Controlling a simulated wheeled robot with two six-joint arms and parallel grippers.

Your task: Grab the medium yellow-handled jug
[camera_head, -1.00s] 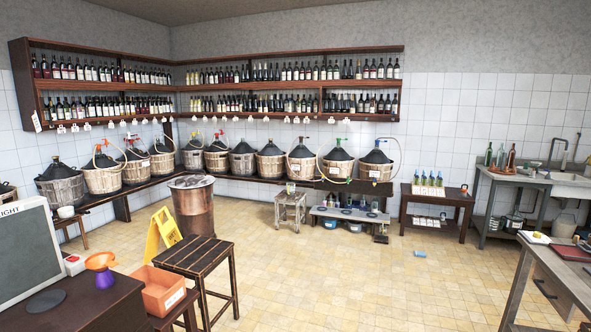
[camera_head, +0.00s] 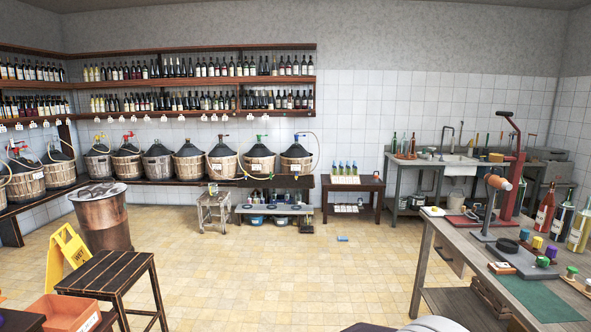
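I cannot pick out a medium yellow-handled jug with certainty. Dark demijohns in wicker baskets stand in a row on a wooden bench along the back wall. One demijohn (camera_head: 97,163) toward the left end has a yellow fitting on top. Others have red, green or orange fittings, and some have pale hoses. On a low grey bench (camera_head: 240,209) beneath the row are small vessels, too small to make out. Neither of my grippers is in view.
A stool (camera_head: 105,282), a copper-coloured drum (camera_head: 102,222), a yellow wet-floor sign (camera_head: 69,246) and an orange crate (camera_head: 66,313) stand at left. A workbench (camera_head: 450,240) with bottles fills the right. The tiled floor (camera_head: 290,270) between is mostly clear; a small blue object (camera_head: 342,238) lies there.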

